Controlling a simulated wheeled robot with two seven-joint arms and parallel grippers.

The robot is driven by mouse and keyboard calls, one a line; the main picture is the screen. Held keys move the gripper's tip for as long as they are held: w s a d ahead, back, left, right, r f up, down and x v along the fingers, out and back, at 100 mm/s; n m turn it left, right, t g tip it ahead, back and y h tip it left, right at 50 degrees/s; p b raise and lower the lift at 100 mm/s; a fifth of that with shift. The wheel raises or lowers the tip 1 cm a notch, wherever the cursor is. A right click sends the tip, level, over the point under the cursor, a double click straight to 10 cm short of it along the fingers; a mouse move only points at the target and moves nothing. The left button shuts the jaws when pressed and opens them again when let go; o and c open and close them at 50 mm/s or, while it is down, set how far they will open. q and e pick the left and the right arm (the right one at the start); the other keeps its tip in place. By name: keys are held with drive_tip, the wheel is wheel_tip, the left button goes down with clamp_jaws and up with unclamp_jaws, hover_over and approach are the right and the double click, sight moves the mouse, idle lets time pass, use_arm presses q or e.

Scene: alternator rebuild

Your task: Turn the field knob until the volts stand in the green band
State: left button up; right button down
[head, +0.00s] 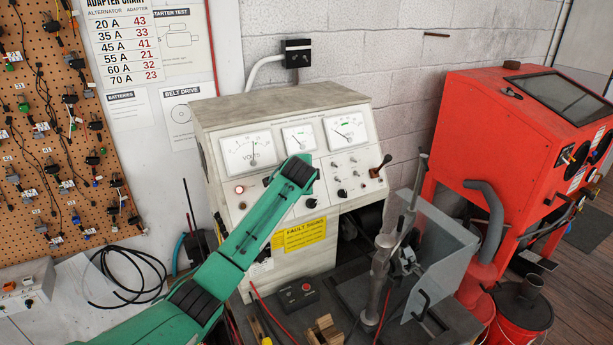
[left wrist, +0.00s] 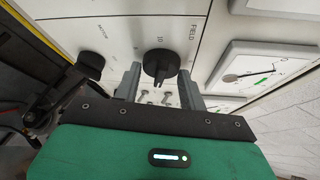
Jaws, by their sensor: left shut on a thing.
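The field knob (left wrist: 160,64) is black, next to the printed word FIELD on the pale panel. My left gripper (left wrist: 158,82) is shut on it, one finger on each side. In the head view my green left arm (head: 240,235) reaches up to the panel and hides this knob. My right gripper is not in view.
A clear guard (head: 445,250) and clamp stand in front. A red cabinet (head: 470,120) is at right. A second black knob (left wrist: 90,64) is near the left finger.

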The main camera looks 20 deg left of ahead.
use_arm(q)
drive_tip(key=shift+m+g, duration=0.3)
drive_tip(key=shift+m, duration=0.2)
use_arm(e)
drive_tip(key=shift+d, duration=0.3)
use_arm(q)
drive_tip(key=o, duration=1)
drive_tip(key=shift+c, duration=0.2)
drive_tip(key=shift+s+d+r+b, duration=0.15)
drive_tip(key=shift+s+r+b, duration=0.05)
drive_tip(key=shift+s+b, duration=0.15)
drive_tip(key=b+v, duration=0.5)
drive_tip(key=v, duration=0.8)
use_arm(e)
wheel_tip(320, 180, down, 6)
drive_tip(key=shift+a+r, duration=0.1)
